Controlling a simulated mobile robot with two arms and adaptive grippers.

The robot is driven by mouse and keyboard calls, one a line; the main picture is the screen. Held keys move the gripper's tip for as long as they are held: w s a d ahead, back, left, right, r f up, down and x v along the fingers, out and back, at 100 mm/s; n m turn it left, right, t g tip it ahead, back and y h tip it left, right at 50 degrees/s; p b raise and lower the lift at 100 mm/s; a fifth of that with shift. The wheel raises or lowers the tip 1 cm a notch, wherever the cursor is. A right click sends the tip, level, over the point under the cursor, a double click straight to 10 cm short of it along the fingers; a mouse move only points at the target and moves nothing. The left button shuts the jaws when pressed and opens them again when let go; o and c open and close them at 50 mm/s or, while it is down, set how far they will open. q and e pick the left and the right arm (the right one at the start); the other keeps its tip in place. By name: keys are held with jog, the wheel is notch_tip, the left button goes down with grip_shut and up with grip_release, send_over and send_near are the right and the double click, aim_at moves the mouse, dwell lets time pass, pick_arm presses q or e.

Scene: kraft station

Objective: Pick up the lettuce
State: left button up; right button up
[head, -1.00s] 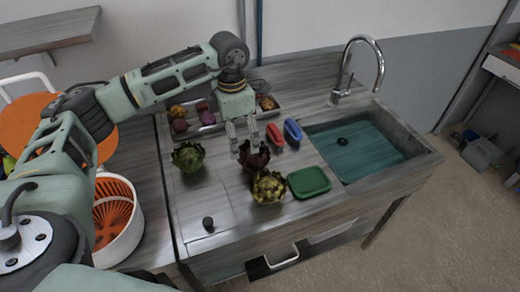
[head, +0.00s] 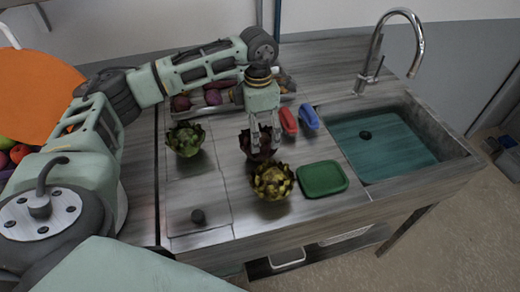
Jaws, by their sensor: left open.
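Three leafy, lettuce-like heads are on the counter (head: 210,217): a green one (head: 185,140) at the left, a dark red one (head: 246,146) in the middle and a yellow-green one (head: 272,183) in front of it. I cannot tell which one the task means. My left gripper (head: 265,147) points down, open, with its fingers at the dark red head and partly hiding it. Whether the fingers touch it I cannot tell. My right gripper is not in view.
A green tray (head: 322,179) lies right of the heads. A red item (head: 288,121) and a blue item (head: 308,117) lie behind it. The sink (head: 385,145) with its tall faucet (head: 415,40) is at the right.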

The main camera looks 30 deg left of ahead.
pick_arm(q)
jog(key=shift+s+f, duration=0.1)
jog(key=shift+f, duration=0.35)
jog(key=shift+f+p, duration=0.35)
jog(key=shift+p, duration=0.05)
notch_tip(320, 180, down, 5)
jog(key=shift+d+r+p, duration=0.15)
jog(key=shift+r+p, duration=0.05)
jog(key=shift+p, duration=0.85)
jog(key=shift+f, duration=0.25)
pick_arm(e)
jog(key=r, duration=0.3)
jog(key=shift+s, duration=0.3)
pick_arm(q)
jog(key=shift+c, duration=0.6)
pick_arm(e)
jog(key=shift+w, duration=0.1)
pick_arm(q)
jog(key=c, duration=1.2)
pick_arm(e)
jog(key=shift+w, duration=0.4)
pick_arm(q)
jog(key=shift+r, duration=0.15)
